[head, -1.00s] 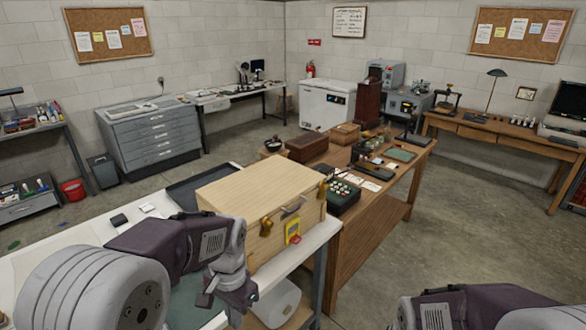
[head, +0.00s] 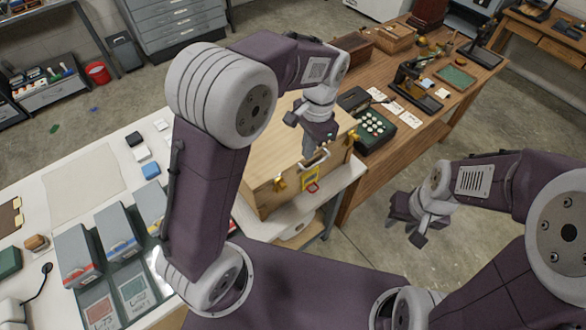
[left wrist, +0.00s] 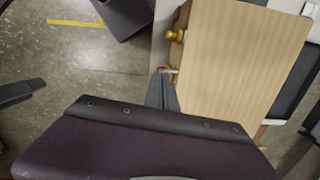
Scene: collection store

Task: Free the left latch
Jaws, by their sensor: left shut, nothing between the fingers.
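The pale wooden case (head: 240,140) stands on the white bench with its lid down. Its left brass latch (head: 280,182) is on the front face near the left corner and also shows in the left wrist view (left wrist: 176,36). A second brass latch (head: 353,136) is near the right corner, with a handle (head: 316,160) between. My left gripper (head: 308,152) is shut and empty at the front edge by the handle, apart from the left latch; its fingers (left wrist: 163,90) point down. My right gripper (head: 408,228) looks open, away from the case over the floor.
A yellow and red tag (head: 311,180) hangs on the case front. The wooden table (head: 355,190) with a dark green box of round items (head: 375,128) is close on the right. Grey boxes (head: 118,228) and a blue block (head: 151,171) are on the bench to the left.

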